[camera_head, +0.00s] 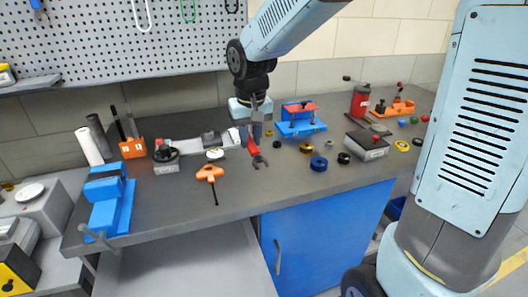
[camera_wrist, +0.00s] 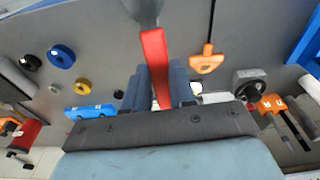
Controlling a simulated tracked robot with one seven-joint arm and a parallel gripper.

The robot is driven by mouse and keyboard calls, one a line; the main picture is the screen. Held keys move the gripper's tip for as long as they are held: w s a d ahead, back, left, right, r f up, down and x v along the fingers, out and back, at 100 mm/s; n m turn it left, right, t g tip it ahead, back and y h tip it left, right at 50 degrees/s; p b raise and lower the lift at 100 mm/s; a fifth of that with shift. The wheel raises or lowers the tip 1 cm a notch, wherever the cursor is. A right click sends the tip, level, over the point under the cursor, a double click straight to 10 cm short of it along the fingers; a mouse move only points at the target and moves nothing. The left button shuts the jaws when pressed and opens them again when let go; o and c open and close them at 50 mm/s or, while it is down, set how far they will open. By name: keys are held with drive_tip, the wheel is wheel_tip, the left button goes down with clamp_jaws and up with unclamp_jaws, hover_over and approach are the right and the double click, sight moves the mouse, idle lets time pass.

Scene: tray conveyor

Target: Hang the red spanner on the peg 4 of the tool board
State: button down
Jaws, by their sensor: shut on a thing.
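The red spanner (camera_head: 252,146) is held in my gripper (camera_head: 256,122) above the bench, with its grey open jaw end (camera_head: 260,161) pointing down. In the wrist view the red spanner (camera_wrist: 155,58) sits between the two dark fingers of my gripper (camera_wrist: 158,85), its grey end running off the top edge. The fingers are shut on its handle. The perforated tool board (camera_head: 75,45) is on the wall at the upper left. White (camera_head: 142,15), green (camera_head: 188,10) and dark shapes show at its upper part, cut by the frame edge. No peg number is readable.
On the bench (camera_head: 170,210) are an orange T-handle tool (camera_head: 210,175), a blue vise (camera_head: 110,200) at the left corner, a blue-and-red fixture (camera_head: 300,120), a blue ring (camera_head: 319,163) and several small parts. A small shelf (camera_head: 30,86) sits below the board's left end.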

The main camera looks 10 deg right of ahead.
drive_tip(key=w+a+r+n+t+y, duration=0.4)
drive_tip(key=w+a+r+t, duration=0.5)
drive_tip(key=w+a+r, duration=1.15)
drive_tip(key=w+a+r+n+t+y, duration=0.1)
drive_tip(key=a+r+y, duration=0.3)
drive_tip(key=a+r, duration=0.6)
drive_tip(key=w+a+r+n+t+y, duration=0.15)
drive_tip(key=a+r+y, duration=0.4)
drive_tip(key=a, duration=0.75)
drive_tip(key=w+a+h, duration=0.1)
drive_tip(key=w+h, duration=0.1)
drive_tip(key=w, duration=0.7)
drive_tip(key=shift+w+a+m, duration=0.15)
drive_tip(key=shift+a+m, duration=0.15)
drive_tip(key=shift+m, duration=0.15)
drive_tip(key=shift+t, duration=0.25)
